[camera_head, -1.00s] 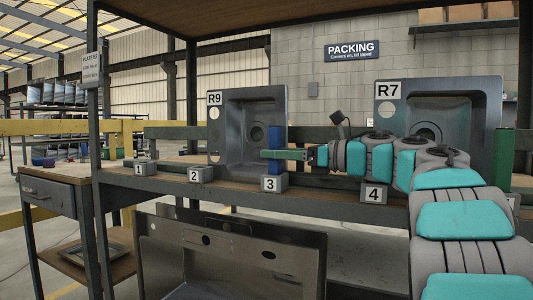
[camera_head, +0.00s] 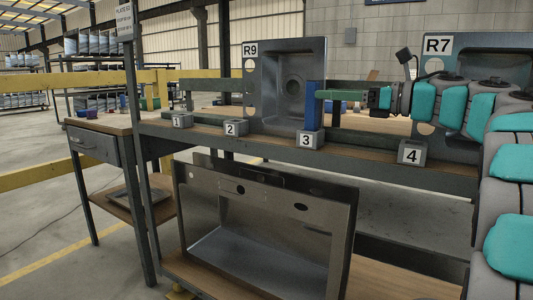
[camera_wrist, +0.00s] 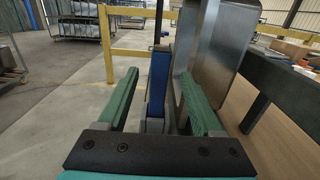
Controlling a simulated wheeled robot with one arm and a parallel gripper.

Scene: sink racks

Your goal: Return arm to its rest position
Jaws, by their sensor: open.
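A grey sink labelled R9 (camera_head: 262,85) stands on the shelf beside the divider. Sink R7 (camera_head: 432,60) stands behind my arm. Blocks 1, 2 and 4 (camera_head: 411,153) line the shelf edge. A large sink (camera_head: 262,255) sits below.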

